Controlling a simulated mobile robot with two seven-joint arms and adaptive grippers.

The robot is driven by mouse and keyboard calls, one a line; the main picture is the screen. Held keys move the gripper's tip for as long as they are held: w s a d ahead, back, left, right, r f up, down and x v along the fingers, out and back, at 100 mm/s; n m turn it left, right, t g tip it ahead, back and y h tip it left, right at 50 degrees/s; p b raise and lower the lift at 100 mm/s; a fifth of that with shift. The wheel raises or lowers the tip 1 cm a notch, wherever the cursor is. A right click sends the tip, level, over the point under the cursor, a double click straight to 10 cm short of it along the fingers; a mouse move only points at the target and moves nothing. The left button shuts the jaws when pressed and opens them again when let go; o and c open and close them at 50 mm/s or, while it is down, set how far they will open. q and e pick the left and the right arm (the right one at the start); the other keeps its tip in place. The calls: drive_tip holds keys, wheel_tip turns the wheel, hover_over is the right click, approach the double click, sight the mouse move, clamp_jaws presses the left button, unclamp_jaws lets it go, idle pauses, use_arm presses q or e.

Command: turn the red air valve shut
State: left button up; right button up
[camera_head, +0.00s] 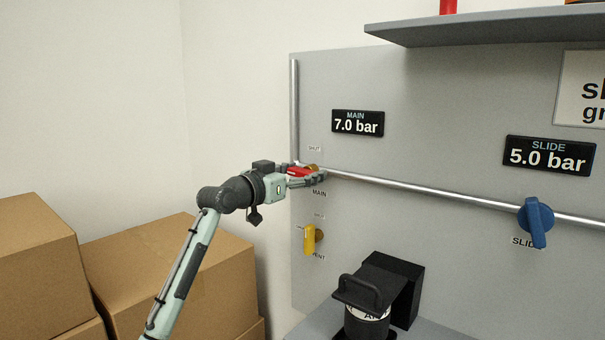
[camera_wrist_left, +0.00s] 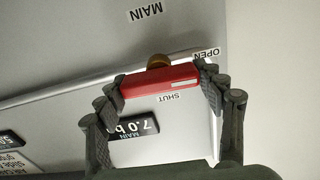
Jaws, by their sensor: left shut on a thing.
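The red air valve's handle (camera_head: 298,171) is on the grey panel at the left, on the pipe by the MAIN label. My left gripper (camera_head: 306,176) is shut on it, partly hiding it in the head view. In the left wrist view the red handle (camera_wrist_left: 160,84) lies between the two dark fingers, one at each end. The brass stem (camera_wrist_left: 158,60) shows behind it. The handle's right end in that view points at the OPEN label (camera_wrist_left: 206,54), and the SHUT label (camera_wrist_left: 168,98) lies beside its long side. My right gripper is not in view.
The MAIN gauge (camera_head: 358,123) reads 7.0 bar and the SLIDE gauge (camera_head: 549,155) 5.0 bar. A yellow vent valve (camera_head: 309,240) sits below, a blue slide valve (camera_head: 537,222) at right. A black device (camera_head: 371,300) stands below. Cardboard boxes (camera_head: 160,270) are at left.

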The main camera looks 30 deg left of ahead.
use_arm(q)
drive_tip(key=shift+m, duration=1)
drive_tip(key=shift+m+b, duration=0.35)
drive_tip(key=shift+m, duration=0.95)
drive_tip(key=shift+d+m, duration=0.1)
drive_tip(key=shift+m, duration=0.8)
drive_tip(key=m, duration=0.2)
drive_tip(key=shift+m+p, duration=0.4)
drive_tip(key=shift+m, duration=0.4)
drive_tip(key=shift+f+m, duration=0.1)
drive_tip(key=shift+m, duration=0.8)
drive_tip(key=m, duration=0.2)
drive_tip(key=shift+d+m, duration=0.1)
drive_tip(key=shift+m, duration=0.2)
drive_tip(key=shift+f+m, duration=0.1)
drive_tip(key=shift+m, duration=1.5)
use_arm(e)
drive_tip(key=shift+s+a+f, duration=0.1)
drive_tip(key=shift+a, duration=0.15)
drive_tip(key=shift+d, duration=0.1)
